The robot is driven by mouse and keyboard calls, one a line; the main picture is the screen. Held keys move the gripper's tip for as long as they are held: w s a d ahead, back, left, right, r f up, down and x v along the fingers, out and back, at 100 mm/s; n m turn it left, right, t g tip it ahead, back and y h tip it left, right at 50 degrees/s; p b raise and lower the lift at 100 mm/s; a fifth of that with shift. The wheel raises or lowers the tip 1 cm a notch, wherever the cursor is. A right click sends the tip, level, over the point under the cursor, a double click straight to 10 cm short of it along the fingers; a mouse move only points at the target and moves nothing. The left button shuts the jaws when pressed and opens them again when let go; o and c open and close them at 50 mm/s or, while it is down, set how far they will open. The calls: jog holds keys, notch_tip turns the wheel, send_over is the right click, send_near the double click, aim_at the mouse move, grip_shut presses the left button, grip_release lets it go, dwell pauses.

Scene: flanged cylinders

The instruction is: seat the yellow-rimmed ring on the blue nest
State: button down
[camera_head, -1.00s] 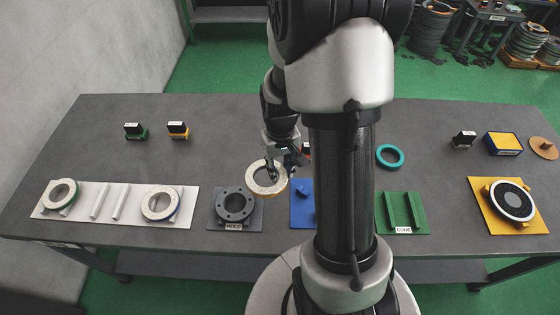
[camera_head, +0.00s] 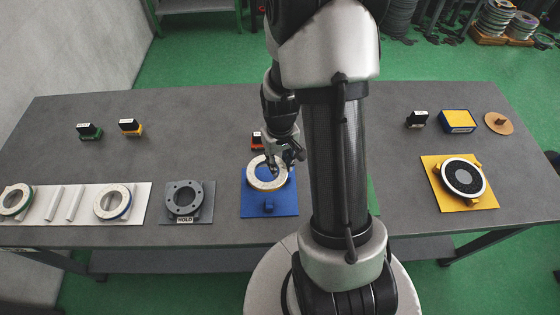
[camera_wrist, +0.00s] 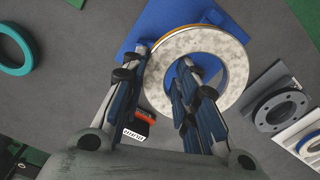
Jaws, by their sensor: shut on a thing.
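The yellow-rimmed ring (camera_head: 252,178) is a pale speckled ring; a thin orange-yellow edge shows on it in the wrist view (camera_wrist: 200,40). My gripper (camera_head: 274,168) is shut on the ring's wall. In the wrist view, one finger is outside the ring and the other is in its hole, with the grip between them (camera_wrist: 160,60). The blue nest (camera_head: 268,209) is a blue plate with a small block at its front. It lies beneath the ring and also shows in the wrist view (camera_wrist: 150,22). I cannot tell whether the ring touches it.
A grey HOLD fixture (camera_head: 184,199) stands left of the nest, then a white rack (camera_head: 88,203) with two rings. A small red-and-black block (camera_head: 257,142) sits close behind the nest. A yellow plate (camera_head: 465,200) holds a dark disc at right. My arm hides the middle right.

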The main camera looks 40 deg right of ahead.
aim_at(280, 171)
jog(key=shift+f+b, duration=1.95)
jog(key=shift+f, duration=0.45)
jog(key=shift+f+b, duration=1.2)
jog(key=shift+f, duration=0.15)
dwell(3.8)
jog(key=c, duration=1.2)
grip_release()
